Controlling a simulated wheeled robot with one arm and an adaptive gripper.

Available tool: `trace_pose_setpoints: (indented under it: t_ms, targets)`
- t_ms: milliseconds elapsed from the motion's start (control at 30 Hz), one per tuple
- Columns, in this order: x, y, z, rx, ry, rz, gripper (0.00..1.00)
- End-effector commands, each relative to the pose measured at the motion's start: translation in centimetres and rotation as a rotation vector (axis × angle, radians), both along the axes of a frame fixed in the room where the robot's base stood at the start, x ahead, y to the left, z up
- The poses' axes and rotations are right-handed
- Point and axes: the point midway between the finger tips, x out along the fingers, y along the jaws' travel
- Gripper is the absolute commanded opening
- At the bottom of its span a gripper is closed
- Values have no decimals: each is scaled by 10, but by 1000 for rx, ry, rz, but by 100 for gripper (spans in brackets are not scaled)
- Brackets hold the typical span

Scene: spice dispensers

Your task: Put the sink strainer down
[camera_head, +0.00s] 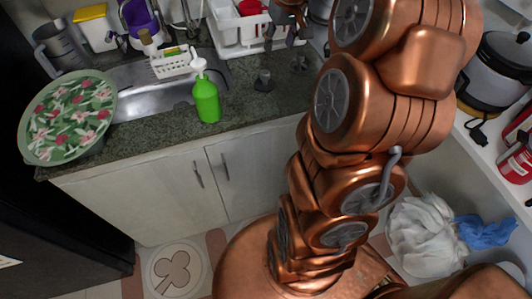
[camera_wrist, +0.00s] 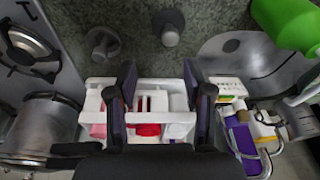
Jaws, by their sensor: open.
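Two small dark grey knobbed pieces stand apart on the stone counter; either could be the sink strainer, and I cannot tell which. One piece (camera_head: 263,80) is nearer the sink and also shows at the top of the wrist view (camera_wrist: 170,28). The other piece (camera_head: 300,63) is further right in the head view and shows at upper left in the wrist view (camera_wrist: 103,43). My gripper (camera_head: 281,40) is beyond both pieces, over the white dish rack. In the wrist view its fingers (camera_wrist: 160,88) are spread apart with nothing held between them.
The white dish rack (camera_head: 228,42) stands below my gripper. A green soap bottle (camera_head: 206,101) stands at the counter's front, beside the metal sink (camera_head: 150,96). A stove burner (camera_wrist: 30,45) and a steel pot (camera_wrist: 42,125) are at left in the wrist view. Bare counter (camera_head: 265,104) surrounds the pieces.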

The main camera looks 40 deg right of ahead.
Motion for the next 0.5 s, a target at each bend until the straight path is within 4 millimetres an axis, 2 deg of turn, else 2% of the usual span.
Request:
trace_pose_setpoints:
  t_ms: [33,200,300,500]
  targets:
    - [-7,31,1,7,18,38,51]
    - [-46,113,-6,28,97,118,51]
    - [-77,153,-13,34,145,157,51]
    - [-149,211,-30,30,245,207,51]
